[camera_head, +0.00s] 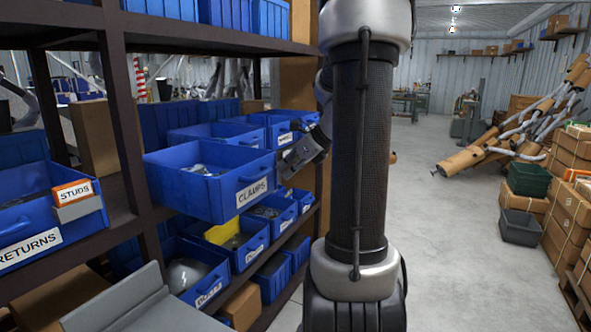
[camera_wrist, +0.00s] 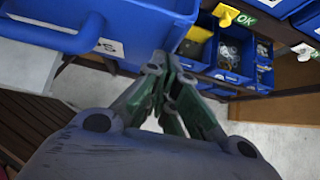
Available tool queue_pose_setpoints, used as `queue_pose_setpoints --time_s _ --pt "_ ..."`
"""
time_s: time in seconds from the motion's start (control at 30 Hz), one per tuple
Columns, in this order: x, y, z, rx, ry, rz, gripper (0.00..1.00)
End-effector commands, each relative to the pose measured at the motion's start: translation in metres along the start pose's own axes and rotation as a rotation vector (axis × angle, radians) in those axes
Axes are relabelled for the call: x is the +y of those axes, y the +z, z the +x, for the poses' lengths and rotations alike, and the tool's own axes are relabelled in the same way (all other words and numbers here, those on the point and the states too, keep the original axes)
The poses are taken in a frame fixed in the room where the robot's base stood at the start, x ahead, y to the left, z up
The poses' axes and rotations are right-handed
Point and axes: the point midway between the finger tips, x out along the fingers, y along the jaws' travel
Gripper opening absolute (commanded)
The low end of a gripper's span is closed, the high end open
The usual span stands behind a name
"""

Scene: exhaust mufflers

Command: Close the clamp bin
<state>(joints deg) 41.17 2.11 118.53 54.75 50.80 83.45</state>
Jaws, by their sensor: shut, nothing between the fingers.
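The blue clamp bin (camera_head: 220,178), labelled CLAMPS, juts out from the shelf toward the aisle in the head view. Some grey metal parts lie inside it. Its front has a moulded handle above the label. My gripper (camera_head: 284,172) is just right of the bin's front, partly hidden by my arm. In the wrist view the gripper's fingertips (camera_wrist: 162,62) are together and empty, close to the right end of the bin's front (camera_wrist: 135,20). I cannot tell whether they touch it. Part of the bin's label and handle shows at upper left there.
A returns bin (camera_head: 40,215) with a studs tag is on the left. Lower blue bins (camera_head: 240,245) stand below the clamp bin on the dark shelf rack (camera_head: 122,110). A grey panel (camera_head: 140,300) is at the lower left.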

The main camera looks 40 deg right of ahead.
Motion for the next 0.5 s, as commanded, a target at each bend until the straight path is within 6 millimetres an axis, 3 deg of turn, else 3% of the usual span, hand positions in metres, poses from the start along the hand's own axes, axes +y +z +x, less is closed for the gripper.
queue_pose_setpoints --time_s 0.5 --pt "0.0001 0.006 0.0058 0.0 0.0 -0.002 0.0"
